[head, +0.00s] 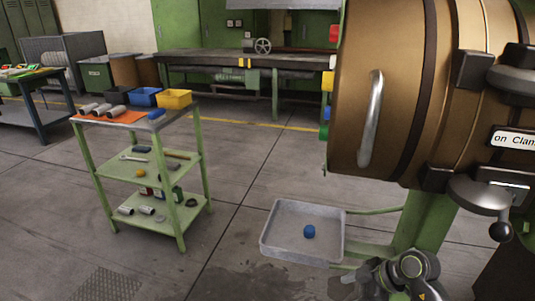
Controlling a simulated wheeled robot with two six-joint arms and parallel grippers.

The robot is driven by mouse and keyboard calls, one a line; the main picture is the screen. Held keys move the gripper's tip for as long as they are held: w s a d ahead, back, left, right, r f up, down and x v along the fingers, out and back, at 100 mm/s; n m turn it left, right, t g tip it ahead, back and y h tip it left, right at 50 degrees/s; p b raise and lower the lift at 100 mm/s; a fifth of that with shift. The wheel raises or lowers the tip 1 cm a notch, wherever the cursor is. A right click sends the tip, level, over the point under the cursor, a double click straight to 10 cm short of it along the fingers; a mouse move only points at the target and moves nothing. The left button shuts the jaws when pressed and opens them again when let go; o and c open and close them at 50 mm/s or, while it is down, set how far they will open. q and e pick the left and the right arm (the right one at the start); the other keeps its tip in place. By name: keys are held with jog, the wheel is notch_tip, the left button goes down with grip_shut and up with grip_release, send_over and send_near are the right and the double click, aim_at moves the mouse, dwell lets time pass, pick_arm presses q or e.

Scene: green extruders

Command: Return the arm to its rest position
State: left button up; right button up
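One of my arms shows at the bottom right edge of the head view, most likely the right one. Its dark grey rounded links are bent close beside the metal tray's right side. A small light tip shows at the left end of this arm, and I take it for the right gripper (350,278). It is too small and too cut off to show whether it is open or shut. No left arm or left gripper shows in the view.
A metal tray (275,234) holding a blue round piece (309,231) sits low beside the arm. The large brown machine barrel (400,90), with handle and clamp knob, hangs above. A green shelf cart (187,206) stands left. Grey floor between is clear.

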notch_tip(320, 180, down, 5)
jog(key=a+m+t+y+p, duration=0.2)
jog(key=m+t+y+p, duration=0.15)
jog(key=t+y, duration=0.3)
jog(key=s+d+f+m+t+h+p, duration=0.1)
jog(key=s+d+f+m+h+p, duration=0.1)
jog(key=s+d+f+m+h, duration=0.5)
jog(key=s+d+f+m+t+h+p, duration=0.15)
jog(key=s+d+f+h, duration=0.35)
jog(key=f, duration=0.7)
jog(key=s+f+g+h, duration=0.1)
jog(key=s+f+g, duration=0.2)
jog(key=s, duration=0.7)
jog(key=s+f+m+g+p, duration=0.1)
jog(key=s+f+g, duration=0.3)
jog(key=s, duration=0.6)
jog(key=s+f+m+g+h, duration=0.1)
jog(key=s+f+g, duration=0.2)
jog(key=s, duration=0.7)
notch_tip(320, 180, down, 2)
jog(key=shift+s+d+f+g+h+p, duration=0.15)
jog(key=shift+s+d+g+h+p, duration=0.1)
jog(key=shift+d+g+h+p, duration=0.15)
